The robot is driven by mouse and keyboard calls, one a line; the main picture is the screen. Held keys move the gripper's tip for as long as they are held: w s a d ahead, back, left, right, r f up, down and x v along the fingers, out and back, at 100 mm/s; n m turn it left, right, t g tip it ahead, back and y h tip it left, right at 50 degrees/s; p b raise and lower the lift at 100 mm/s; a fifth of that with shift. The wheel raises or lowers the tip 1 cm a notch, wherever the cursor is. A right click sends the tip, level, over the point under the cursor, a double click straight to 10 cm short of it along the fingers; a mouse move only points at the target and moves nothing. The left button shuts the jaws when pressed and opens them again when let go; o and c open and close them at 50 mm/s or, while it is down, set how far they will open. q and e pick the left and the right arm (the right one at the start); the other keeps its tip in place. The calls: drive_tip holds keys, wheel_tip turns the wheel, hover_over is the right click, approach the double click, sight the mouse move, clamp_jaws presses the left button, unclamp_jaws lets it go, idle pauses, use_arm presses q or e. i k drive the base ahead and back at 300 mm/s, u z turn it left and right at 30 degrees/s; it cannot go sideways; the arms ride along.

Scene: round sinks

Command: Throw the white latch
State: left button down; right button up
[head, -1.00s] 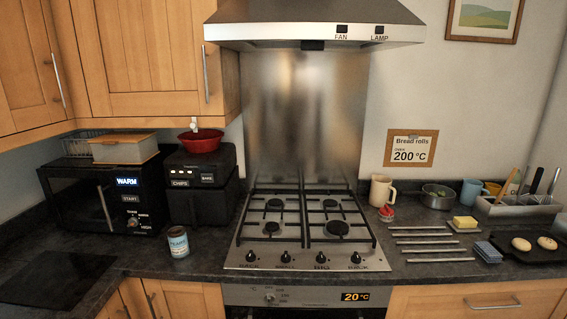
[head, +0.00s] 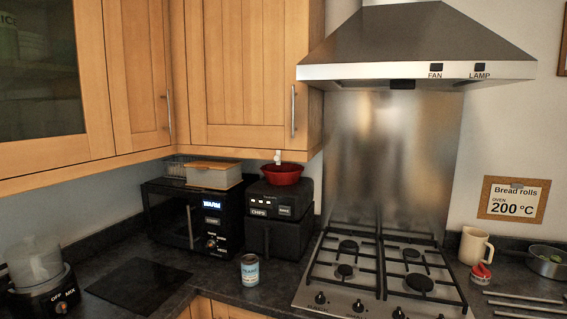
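A small white latch (head: 278,157) shows at the bottom edge of the wooden wall cupboard (head: 240,75), just above a red bowl (head: 283,174). It is too small to tell which way it is set. The cupboard door is shut and has a vertical bar handle (head: 293,111) near its right edge. Neither of my grippers is in view.
The red bowl sits on a black air fryer (head: 279,222), beside a black microwave (head: 192,222) with a lidded box (head: 213,174) on top. A can (head: 249,270) stands in front. A gas hob (head: 385,278) and hood (head: 416,50) are at right, a food processor (head: 40,285) at left.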

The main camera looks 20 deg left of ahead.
sight(278, 158)
drive_tip(key=z, duration=0.5)
drive_tip(key=k, duration=1.15)
drive_tip(key=u, duration=0.6)
drive_tip(key=i, duration=1.45)
drive_tip(key=z, duration=0.25)
